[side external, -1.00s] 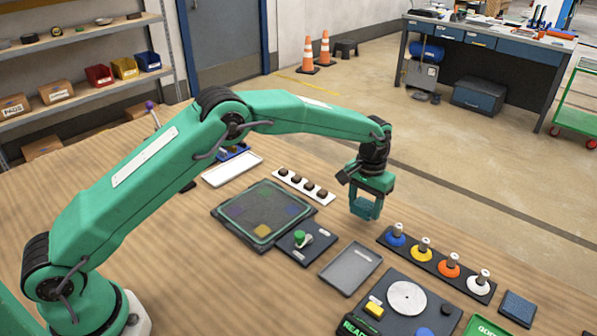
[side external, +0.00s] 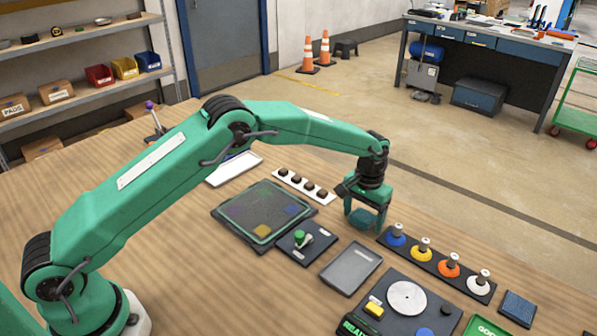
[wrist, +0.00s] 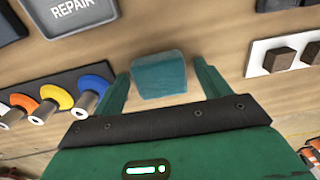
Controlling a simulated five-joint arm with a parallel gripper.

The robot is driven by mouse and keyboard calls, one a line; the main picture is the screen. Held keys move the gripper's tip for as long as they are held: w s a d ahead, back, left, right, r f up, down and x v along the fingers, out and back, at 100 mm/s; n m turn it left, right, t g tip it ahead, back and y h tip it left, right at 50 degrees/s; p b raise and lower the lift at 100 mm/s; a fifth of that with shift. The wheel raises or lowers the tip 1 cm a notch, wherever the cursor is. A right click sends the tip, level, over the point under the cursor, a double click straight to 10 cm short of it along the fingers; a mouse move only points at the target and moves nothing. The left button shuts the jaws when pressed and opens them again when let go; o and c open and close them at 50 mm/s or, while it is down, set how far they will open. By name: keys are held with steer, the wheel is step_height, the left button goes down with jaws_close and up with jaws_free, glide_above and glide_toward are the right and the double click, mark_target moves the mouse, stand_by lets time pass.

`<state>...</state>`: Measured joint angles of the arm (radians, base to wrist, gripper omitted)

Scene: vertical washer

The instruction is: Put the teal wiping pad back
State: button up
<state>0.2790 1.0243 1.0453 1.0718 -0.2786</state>
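The teal wiping pad (side external: 367,219) sits on or just above the wooden table, under my gripper in the side view. In the wrist view the pad (wrist: 159,75) shows as a teal block between my two fingers, with a gap on each side. My gripper (side external: 368,215) points down around the pad, and its fingers (wrist: 163,78) stand wider than the pad, so it is open. The pad's underside is hidden.
The rack of coloured knobs (side external: 436,264) stands to the right, and the white strip of dark blocks (side external: 304,187) to the left. A grey tray (side external: 351,268), a panel with a green knob (side external: 302,242) and a dark square mat (side external: 262,214) lie nearer. Bare table separates them.

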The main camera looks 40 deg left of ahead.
mark_target(363, 215)
step_height(363, 215, up, 12)
steer(key=shift+r, duration=0.15)
stand_by(0.8)
steer(key=shift+r, duration=0.1)
stand_by(0.4)
steer(key=s+a+r+t, duration=0.1)
steer(key=s+a+r, duration=0.5)
steer(key=s+r, duration=0.2)
steer(key=s+a+r+t, duration=0.2)
steer(key=s+a+r, duration=0.3)
steer(key=s+r, duration=0.3)
steer(key=s+a+f+t, duration=0.1)
steer(key=s+a+f, duration=0.1)
steer(key=s, duration=0.8)
steer(key=s+a+f+t, duration=0.1)
steer(key=s+a, duration=0.3)
steer(key=s, duration=0.7)
steer(key=shift+f+t, duration=0.3)
steer(key=shift+f, duration=0.2)
